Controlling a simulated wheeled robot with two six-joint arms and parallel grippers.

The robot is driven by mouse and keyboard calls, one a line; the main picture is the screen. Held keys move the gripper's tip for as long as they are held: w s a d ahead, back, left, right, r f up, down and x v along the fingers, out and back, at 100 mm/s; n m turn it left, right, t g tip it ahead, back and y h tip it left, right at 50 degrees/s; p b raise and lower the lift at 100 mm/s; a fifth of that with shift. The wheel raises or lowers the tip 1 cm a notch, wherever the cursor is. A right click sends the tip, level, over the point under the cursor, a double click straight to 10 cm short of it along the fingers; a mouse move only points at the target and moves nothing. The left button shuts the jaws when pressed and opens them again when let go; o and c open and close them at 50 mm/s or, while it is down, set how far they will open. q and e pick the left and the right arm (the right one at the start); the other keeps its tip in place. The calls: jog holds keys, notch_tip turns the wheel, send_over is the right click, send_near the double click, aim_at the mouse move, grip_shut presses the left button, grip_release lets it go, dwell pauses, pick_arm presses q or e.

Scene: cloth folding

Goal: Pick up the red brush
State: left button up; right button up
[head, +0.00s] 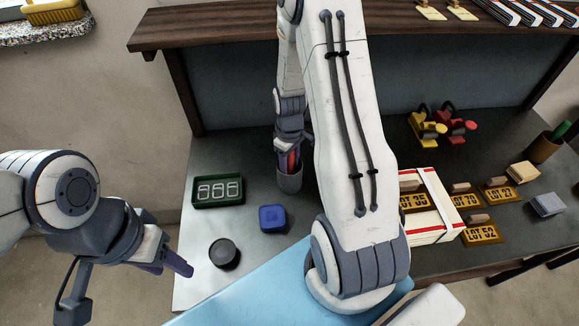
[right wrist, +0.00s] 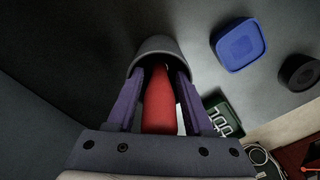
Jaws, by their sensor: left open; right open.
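The red brush (right wrist: 160,108) stands in a grey cup (head: 289,183) on the counter, near the back. In the right wrist view the cup's rim (right wrist: 155,43) shows beyond the brush. My right gripper (right wrist: 158,85) is open, with its two purple fingers on either side of the red brush and their tips at the cup's mouth. Contact with the brush cannot be told. In the head view only a bit of red (head: 292,160) shows between the fingers. The brush's lower part is hidden in the cup. My left gripper (head: 178,264) is open and empty beside the counter's left edge.
Lot tags (head: 483,234), a red-and-white box (head: 432,234) and yellow and red clamps (head: 428,130) lie right. A shelf (head: 230,28) overhangs the back.

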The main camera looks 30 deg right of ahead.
jog(key=shift+f, duration=0.15)
grip_shut()
